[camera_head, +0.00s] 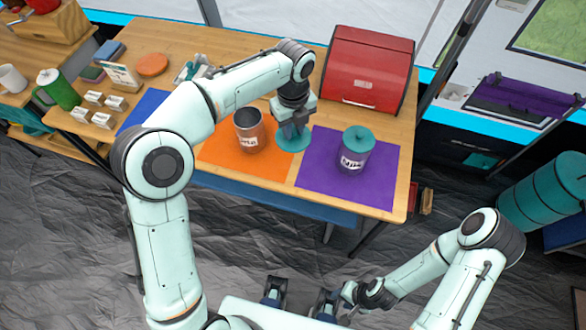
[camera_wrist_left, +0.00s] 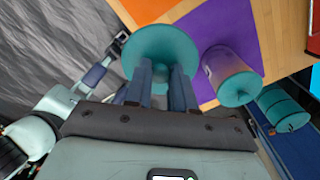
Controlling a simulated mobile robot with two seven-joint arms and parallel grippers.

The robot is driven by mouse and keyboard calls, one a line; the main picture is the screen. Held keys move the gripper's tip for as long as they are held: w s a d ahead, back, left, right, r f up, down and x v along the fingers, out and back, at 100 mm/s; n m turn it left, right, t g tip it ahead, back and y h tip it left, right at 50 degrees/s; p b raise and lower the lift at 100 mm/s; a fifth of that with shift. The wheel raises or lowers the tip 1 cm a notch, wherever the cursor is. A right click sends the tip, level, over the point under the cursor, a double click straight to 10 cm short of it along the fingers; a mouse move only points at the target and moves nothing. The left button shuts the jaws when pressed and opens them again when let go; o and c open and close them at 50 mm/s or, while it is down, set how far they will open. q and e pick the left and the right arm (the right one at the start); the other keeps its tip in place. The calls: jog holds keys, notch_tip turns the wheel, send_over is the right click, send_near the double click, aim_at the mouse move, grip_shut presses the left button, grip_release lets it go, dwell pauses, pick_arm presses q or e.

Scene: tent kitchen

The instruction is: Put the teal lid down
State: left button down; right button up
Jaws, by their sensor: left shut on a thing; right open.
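The teal lid (camera_head: 293,139) is a round disc held flat under my left gripper (camera_head: 291,124). In the left wrist view the lid (camera_wrist_left: 160,48) sits at the tips of the two fingers, which are shut on its knob. In the head view it overlaps the right edge of the orange mat (camera_head: 215,158), beside an open canister (camera_head: 250,138) on that mat. I cannot tell its exact height above the table. My right gripper (camera_head: 332,300) is low at the bottom of the head view, open and away from the table.
A purple mat (camera_head: 322,188) carries a second canister (camera_head: 352,160) with a teal lid on it. A red bread box (camera_head: 367,75) stands behind. A blue mat (camera_head: 142,112) lies left, partly behind my arm. The wooden table's front edge (camera_head: 398,210) is close to the mats.

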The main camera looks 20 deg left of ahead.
aim_at(293, 137)
pick_arm(q)
notch_tip(293, 137, down, 19)
jog(key=shift+r+b, duration=0.1)
jog(key=shift+b, duration=1.05)
jog(key=shift+f, duration=0.2)
jog(key=c, duration=1)
grip_release()
jog(key=shift+o, duration=0.2)
notch_tip(293, 137, up, 12)
jog(key=shift+r+p, duration=0.25)
jog(key=shift+p, duration=0.45)
